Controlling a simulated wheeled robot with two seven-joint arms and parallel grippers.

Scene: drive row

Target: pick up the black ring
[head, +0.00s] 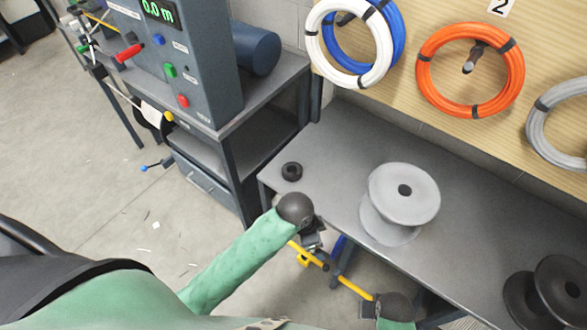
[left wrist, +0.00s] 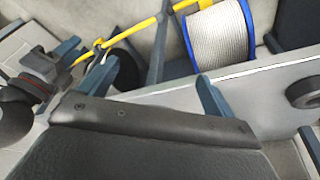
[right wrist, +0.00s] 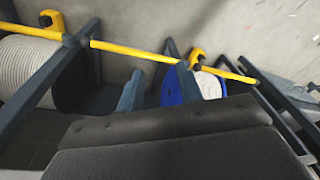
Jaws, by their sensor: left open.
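The black ring (head: 291,171) lies flat on the grey bench (head: 335,150), near its left end, in the head view. It also shows at the right edge of the left wrist view (left wrist: 303,92). My left gripper (head: 315,242) is just below the ring in the head view, at the bench's front edge and apart from the ring. Its two fingers stand wide apart in the left wrist view (left wrist: 155,88), with nothing between them. My right gripper (head: 366,309) is further right, in front of the bench. Its fingers are apart and empty in the right wrist view (right wrist: 158,90).
A pale spool (head: 403,190) stands on the bench right of the ring, and a dark spool (head: 560,288) stands at the far right. Coiled cables hang on the wooden board (head: 420,50). A grey machine (head: 185,60) stands left. Yellow bars (right wrist: 125,48) run below the bench.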

